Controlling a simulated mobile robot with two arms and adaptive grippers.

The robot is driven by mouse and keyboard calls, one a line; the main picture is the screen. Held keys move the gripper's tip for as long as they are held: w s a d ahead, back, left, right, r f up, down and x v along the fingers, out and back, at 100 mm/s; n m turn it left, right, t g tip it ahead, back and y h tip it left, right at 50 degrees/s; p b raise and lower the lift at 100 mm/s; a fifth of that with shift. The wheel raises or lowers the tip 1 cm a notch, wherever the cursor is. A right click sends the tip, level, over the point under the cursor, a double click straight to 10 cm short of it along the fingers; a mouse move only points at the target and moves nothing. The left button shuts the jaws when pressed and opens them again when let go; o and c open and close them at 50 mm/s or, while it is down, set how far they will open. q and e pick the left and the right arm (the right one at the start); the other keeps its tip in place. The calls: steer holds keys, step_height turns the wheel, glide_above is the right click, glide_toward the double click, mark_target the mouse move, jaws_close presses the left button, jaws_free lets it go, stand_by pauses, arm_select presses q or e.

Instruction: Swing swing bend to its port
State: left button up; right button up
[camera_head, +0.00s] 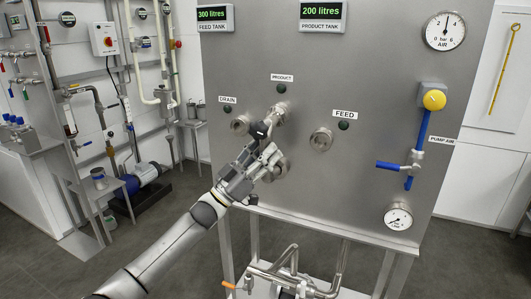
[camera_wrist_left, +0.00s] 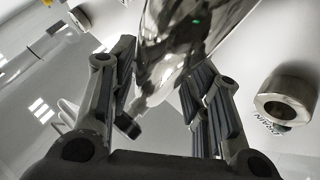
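The swing bend (camera_wrist_left: 185,45), a shiny curved steel pipe, runs between my left fingers in the left wrist view. In the head view, my left gripper (camera_head: 265,157) is at the panel and covers much of the bend. The fingers (camera_wrist_left: 160,95) lie on both sides of the pipe, close to it; whether both touch is unclear. The bend's upper end seems to be at the port under the PRODUCT label (camera_head: 281,78), but the contact is hard to see. The DRAIN port (camera_head: 240,125) is free at the left; it also shows in the wrist view (camera_wrist_left: 285,95). The FEED port (camera_head: 321,139) is free at the right.
The steel panel (camera_head: 355,185) carries two displays, an air gauge (camera_head: 444,31) and a blue-handled pump air valve (camera_head: 414,160). Pipework with an orange handle (camera_head: 229,285) lies below it. A blue pump (camera_head: 145,175) stands on the floor at the left.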

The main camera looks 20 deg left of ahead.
arm_select(q)
steer(key=shift+d+f, duration=0.1)
steer(key=v, duration=1.2)
stand_by(0.4)
